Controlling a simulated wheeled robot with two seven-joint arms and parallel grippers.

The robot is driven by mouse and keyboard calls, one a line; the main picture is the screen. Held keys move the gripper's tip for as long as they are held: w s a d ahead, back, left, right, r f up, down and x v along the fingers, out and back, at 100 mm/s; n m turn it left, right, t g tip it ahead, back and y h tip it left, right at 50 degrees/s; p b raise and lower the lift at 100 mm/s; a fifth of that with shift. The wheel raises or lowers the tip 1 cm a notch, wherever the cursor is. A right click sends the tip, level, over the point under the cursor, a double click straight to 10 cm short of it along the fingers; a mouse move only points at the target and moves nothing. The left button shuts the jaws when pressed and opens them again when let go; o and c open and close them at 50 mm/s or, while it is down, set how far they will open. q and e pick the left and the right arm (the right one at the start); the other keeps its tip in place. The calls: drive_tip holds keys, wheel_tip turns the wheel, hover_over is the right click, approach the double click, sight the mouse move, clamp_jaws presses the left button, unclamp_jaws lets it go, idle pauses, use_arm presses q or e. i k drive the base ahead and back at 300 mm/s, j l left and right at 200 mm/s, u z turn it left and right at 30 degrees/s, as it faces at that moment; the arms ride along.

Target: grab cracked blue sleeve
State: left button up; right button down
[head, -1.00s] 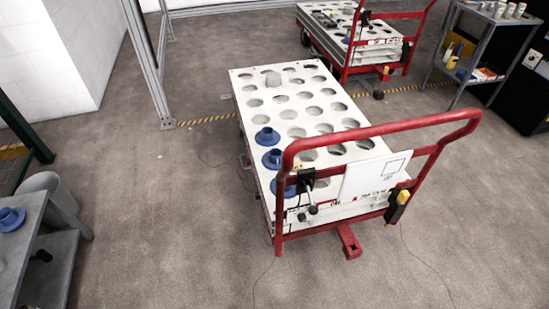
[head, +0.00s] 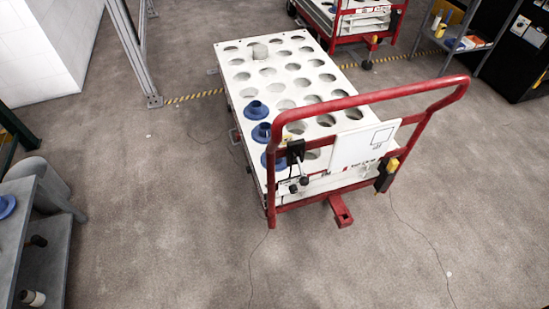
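Three blue sleeves sit along the left side of a white cart top with rows of round holes. The far one (head: 256,110) and the middle one (head: 262,133) show clearly. The near one (head: 268,160) is partly hidden behind the cart's red handle. Another blue sleeve (head: 6,206) lies on the grey table at the left edge, cut off by the frame. I cannot make out a crack on any of them at this size. Neither of my grippers is in view.
The holed cart (head: 240,85) with its red push handle (head: 455,92) stands ahead. A grey table (head: 40,215) and a grey bin (head: 47,184) are at left. A second cart (head: 350,22) and a shelf (head: 468,50) stand behind. Floor between table and cart is clear.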

sight(262, 133)
drive_tip(key=i+j+u, duration=0.1)
drive_tip(key=i+j, duration=0.15)
drive_tip(key=j, duration=0.25)
drive_tip(key=i+j, duration=0.25)
drive_tip(key=j, duration=0.2)
drive_tip(key=i+j+u, duration=0.15)
drive_tip(key=i+j, duration=0.15)
drive_tip(key=j, duration=0.2)
drive_tip(key=i+j+u, duration=0.1)
drive_tip(key=i+j, duration=0.2)
drive_tip(key=j, duration=0.15)
